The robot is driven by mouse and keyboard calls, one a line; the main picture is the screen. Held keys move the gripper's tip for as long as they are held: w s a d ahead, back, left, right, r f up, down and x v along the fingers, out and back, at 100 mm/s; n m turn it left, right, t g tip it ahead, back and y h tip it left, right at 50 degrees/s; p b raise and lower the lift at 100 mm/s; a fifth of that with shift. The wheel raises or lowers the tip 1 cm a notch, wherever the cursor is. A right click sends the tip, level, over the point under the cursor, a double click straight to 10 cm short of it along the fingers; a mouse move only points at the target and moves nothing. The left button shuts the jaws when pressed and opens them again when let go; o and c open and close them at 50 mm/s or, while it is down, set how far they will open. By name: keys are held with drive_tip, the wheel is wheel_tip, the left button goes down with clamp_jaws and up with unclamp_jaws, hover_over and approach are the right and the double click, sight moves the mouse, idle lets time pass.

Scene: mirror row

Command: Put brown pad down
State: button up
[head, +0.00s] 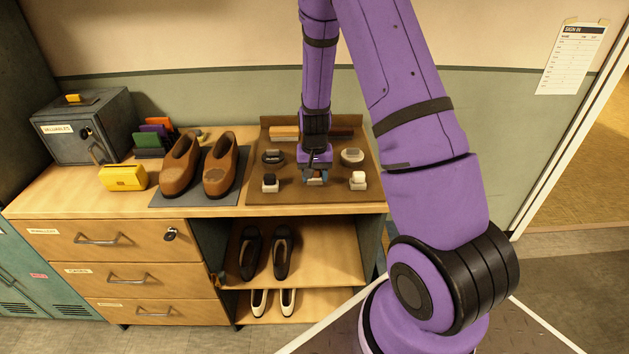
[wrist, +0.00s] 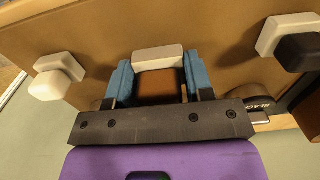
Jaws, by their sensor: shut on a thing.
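My gripper (head: 315,179) is low over the brown shoe-care board (head: 300,197) on the counter, between its left and right pads. In the wrist view its blue fingers (wrist: 160,82) are shut on the brown pad (wrist: 160,88), a brown block with a pale strip (wrist: 158,57) along its far side. In the head view the pad is mostly hidden by the gripper. I cannot tell whether it touches the board.
Small pads on white blocks stand left (head: 270,183) and right (head: 358,181) of my gripper. Brown shoes (head: 220,172) stand on a grey mat to the left, near a yellow box (head: 124,178).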

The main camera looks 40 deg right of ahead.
drive_tip(key=shift+f, duration=1.1)
drive_tip(key=shift+f, duration=0.1)
drive_tip(key=o, duration=0.9)
